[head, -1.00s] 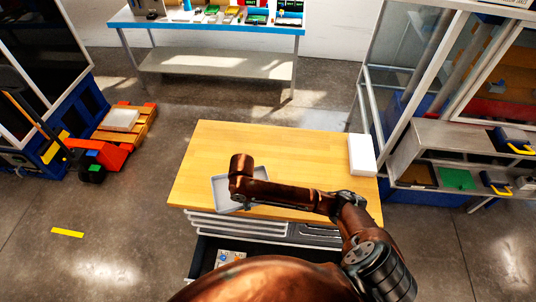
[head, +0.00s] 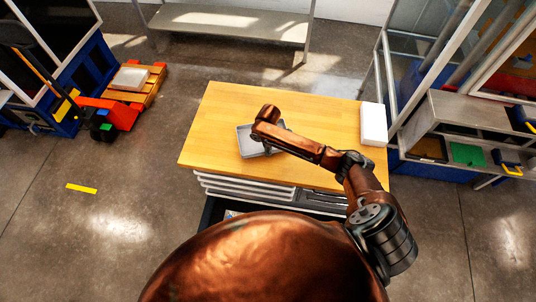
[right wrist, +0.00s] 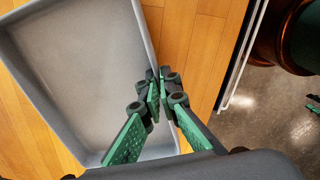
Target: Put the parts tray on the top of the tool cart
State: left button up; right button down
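The parts tray (head: 243,147) is a shallow grey tray, over the wooden top of the tool cart (head: 330,115), left of its middle. I cannot tell whether it rests on the wood or is just above it. It fills the left of the right wrist view (right wrist: 75,60), and the part seen is empty. My right gripper (right wrist: 160,80) has green-padded fingers close together, one on each side of the tray's wall, and looks shut on it. In the head view, my right wrist hides part of the tray. My left gripper is not in view.
A white box (head: 373,124) stands at the cart top's right edge. A dark drawer (head: 213,212) is open at the cart's front, mostly hidden by my body. A grey shelf unit (head: 440,112) is at the right. The cart top's back is clear.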

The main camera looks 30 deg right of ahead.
aim_at(269, 159)
jog(key=shift+s+d+f, duration=0.2)
jog(key=shift+s+f, duration=0.55)
jog(key=shift+f, duration=0.05)
jog(key=shift+f+p, duration=0.3)
jog(key=shift+f, duration=0.25)
jog(key=shift+w+f, duration=0.25)
jog(key=shift+w, duration=0.2)
jog(key=shift+s, duration=0.3)
jog(key=c, duration=2.6)
grip_release()
jog(key=shift+f, duration=0.1)
jog(key=shift+o, duration=1.4)
jog(key=shift+w+f, duration=0.1)
jog(key=shift+w, duration=0.05)
jog(key=shift+o, duration=0.8)
jog(key=shift+r, duration=0.25)
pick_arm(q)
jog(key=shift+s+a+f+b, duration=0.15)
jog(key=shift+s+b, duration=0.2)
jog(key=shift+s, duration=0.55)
pick_arm(e)
notch_tip(269, 159, up, 12)
